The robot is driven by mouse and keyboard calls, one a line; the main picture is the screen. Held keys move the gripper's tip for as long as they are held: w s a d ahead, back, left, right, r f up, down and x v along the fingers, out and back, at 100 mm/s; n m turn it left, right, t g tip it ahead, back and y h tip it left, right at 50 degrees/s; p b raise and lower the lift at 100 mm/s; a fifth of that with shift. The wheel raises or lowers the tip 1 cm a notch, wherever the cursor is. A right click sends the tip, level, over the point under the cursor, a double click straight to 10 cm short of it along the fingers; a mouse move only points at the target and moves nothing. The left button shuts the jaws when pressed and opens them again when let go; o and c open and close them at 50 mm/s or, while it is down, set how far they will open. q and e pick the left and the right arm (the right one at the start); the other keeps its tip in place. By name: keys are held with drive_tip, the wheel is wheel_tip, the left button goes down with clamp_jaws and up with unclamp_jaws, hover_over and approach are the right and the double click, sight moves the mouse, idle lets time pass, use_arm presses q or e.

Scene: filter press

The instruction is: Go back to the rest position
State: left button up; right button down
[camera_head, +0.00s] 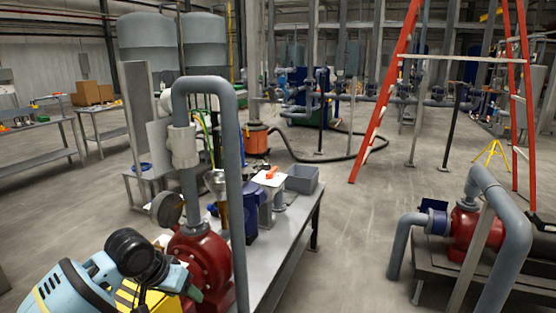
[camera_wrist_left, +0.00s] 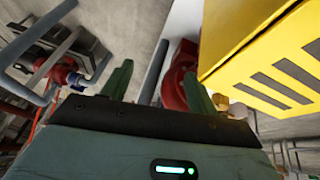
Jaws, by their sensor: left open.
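My left arm comes in at the bottom left of the head view, pale blue with black joints. My left gripper (camera_head: 192,291) is beside the red pump (camera_head: 203,258) in that picture, with little of its fingers showing. In the left wrist view its two green fingers (camera_wrist_left: 158,88) stand apart with nothing between them in their grip. The red pump (camera_wrist_left: 179,78) and a grey pipe show beyond the fingers there. A yellow box with dark slots (camera_wrist_left: 265,55) is close to the right finger; whether they touch I cannot tell. My right gripper is in neither view.
A tall grey pipe (camera_head: 234,170) rises from beside the pump. A workbench (camera_head: 284,250) holds a grey bin (camera_head: 302,179) and a white sheet with an orange item. A second red pump (camera_head: 472,233) stands right. Open floor (camera_head: 350,230) lies between.

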use_arm(q)
drive_tip(key=s+a+f+t, duration=0.2)
drive_tip(key=s+f, duration=0.4)
drive_tip(key=f, duration=0.4)
drive_tip(key=s+a+f+t, duration=0.1)
drive_tip(key=s+a+f, duration=0.1)
drive_tip(key=s+f, duration=0.65)
drive_tip(key=s+a+f+m+t+y, duration=0.1)
drive_tip(key=s+a+f+m, duration=0.2)
drive_tip(key=s, duration=0.7)
drive_tip(key=s+a+f+m+t, duration=0.1)
drive_tip(key=s+a+f+m, duration=0.2)
drive_tip(key=s, duration=0.6)
drive_tip(key=d+f+n, duration=0.1)
drive_tip(key=d+n, duration=0.5)
drive_tip(key=d, duration=0.5)
drive_tip(key=shift+d+f+n+t, duration=0.2)
drive_tip(key=shift+f+n+t, duration=0.1)
drive_tip(key=shift+n, duration=0.1)
